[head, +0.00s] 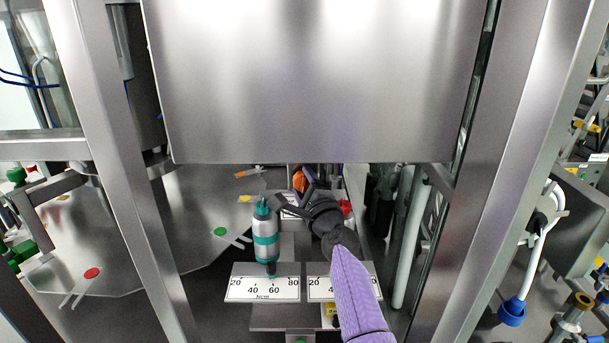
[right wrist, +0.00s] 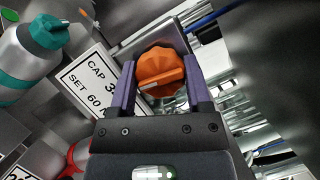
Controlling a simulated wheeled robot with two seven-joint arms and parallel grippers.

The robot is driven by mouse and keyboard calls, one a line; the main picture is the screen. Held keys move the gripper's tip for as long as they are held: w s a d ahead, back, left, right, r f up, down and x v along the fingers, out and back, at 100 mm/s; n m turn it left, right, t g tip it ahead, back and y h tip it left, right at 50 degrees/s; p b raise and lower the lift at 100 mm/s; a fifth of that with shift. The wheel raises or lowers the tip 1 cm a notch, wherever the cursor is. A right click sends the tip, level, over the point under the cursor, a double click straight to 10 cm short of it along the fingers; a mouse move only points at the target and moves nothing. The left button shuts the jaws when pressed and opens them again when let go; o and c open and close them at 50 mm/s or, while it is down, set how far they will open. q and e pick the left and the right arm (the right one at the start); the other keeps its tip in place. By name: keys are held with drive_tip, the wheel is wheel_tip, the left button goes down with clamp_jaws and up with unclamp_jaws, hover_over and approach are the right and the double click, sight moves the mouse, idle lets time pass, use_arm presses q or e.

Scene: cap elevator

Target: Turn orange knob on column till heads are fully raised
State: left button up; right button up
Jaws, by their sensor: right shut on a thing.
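The orange knob (right wrist: 161,72) sits between the two fingers of my right gripper (right wrist: 158,90) in the right wrist view, and the fingers are shut on its sides. In the head view the knob (head: 299,181) shows small, under the lower edge of the big steel panel. My right gripper (head: 308,192) reaches it there from the lower right, and its arm has a purple sleeve. The column behind the knob is mostly hidden, and the heads cannot be made out. My left gripper is not in view.
A teal and grey bottle (head: 265,238) stands left of my right arm, close to it. Scale plates (head: 262,289) lie below. The steel panel (head: 315,80) hangs above, with steel posts (head: 110,150) at both sides. A label plate (right wrist: 92,82) is beside the knob.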

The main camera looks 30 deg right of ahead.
drive_tip(key=shift+n+p, duration=0.6)
drive_tip(key=shift+n, duration=0.3)
drive_tip(key=shift+g+y, duration=0.3)
drive_tip(key=o, duration=1.3)
drive_tip(key=shift+a, duration=0.1)
